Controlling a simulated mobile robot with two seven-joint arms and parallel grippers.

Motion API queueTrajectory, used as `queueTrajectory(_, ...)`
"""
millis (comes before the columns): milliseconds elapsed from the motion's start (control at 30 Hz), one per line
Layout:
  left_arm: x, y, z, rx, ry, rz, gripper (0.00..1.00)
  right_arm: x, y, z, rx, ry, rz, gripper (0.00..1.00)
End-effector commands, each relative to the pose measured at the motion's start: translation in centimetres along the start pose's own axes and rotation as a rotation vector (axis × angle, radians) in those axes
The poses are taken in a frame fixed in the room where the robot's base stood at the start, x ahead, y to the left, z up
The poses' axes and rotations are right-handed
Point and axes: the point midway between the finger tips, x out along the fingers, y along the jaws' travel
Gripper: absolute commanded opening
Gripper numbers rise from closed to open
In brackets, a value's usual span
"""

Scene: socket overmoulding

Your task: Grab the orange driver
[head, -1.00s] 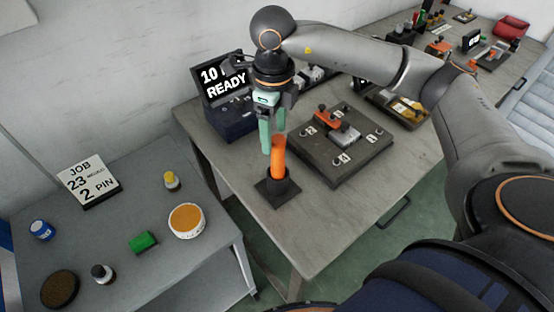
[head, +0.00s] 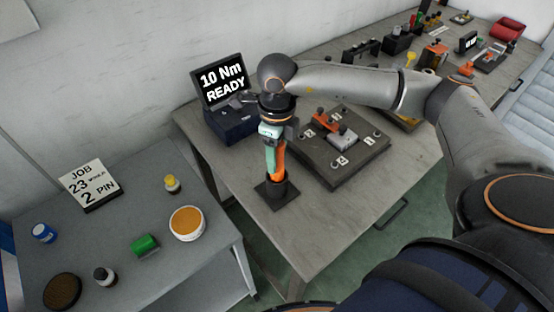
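The orange driver (head: 279,166) stands upright in a black holder (head: 278,193) near the left edge of the grey bench. My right gripper (head: 272,160) has come down from above onto the driver. One teal finger overlaps the driver's left side; the other finger is hidden, so whether they are closed on it cannot be told. The upper part of the driver is partly hidden by the gripper. My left gripper is not in view.
Behind is a controller box (head: 230,118) with a "10 Nm READY" screen. A dark fixture plate (head: 340,165) with clamps lies to the right. A lower table (head: 190,270) at left holds a job sign (head: 90,184), a tub (head: 187,223) and small containers.

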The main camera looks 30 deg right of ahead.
Motion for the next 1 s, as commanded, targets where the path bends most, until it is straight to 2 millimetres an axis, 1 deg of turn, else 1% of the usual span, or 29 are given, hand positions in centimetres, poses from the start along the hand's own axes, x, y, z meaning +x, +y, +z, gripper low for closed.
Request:
queueTrajectory(33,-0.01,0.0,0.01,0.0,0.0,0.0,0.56,-0.02,0.01,0.02,0.0,0.0,0.0,0.47)
queueTrajectory(67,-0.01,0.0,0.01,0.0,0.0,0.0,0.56,-0.03,0.01,0.02,0.0,0.0,0.0,0.43)
queueTrajectory(433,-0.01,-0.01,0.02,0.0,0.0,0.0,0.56,-0.05,0.02,0.02,0.0,0.0,0.0,0.01)
queueTrajectory(467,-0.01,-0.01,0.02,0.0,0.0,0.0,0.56,-0.05,0.02,0.02,0.0,0.0,0.0,0.0)
queueTrajectory(1000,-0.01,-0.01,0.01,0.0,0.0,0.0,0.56,-0.06,0.02,0.02,0.0,-0.001,0.0,0.0)
